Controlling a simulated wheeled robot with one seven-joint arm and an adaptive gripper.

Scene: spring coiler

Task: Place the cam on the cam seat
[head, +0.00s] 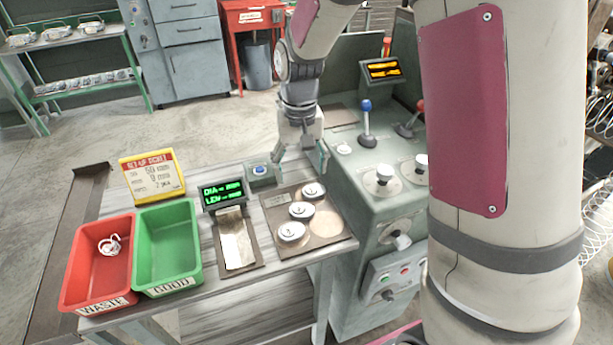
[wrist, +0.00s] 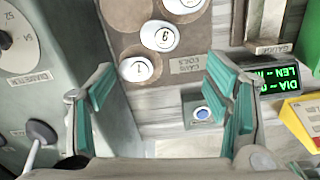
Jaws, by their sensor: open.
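Three silvery round cams with marked white faces stand on a brown tool board: a back cam (head: 313,190), a middle cam (head: 302,210) and a front cam (head: 291,232). In the wrist view the nearest cam (wrist: 140,69) lies between the finger lines, with the middle cam (wrist: 160,37) beyond it. My gripper (head: 301,166) is open and empty, pointing down above the bench behind the board. Its teal finger pads (wrist: 160,75) stand wide apart and touch no cam. I cannot clearly identify the cam seat; my arm hides part of the machine.
The green-grey coiler (head: 352,205) with levers and dials stands right of the board (head: 329,241). A blue button box (head: 261,172), green-lit display (head: 223,193), setup ticket (head: 152,176), red waste bin (head: 83,266) and green good bin (head: 165,240) are to the left.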

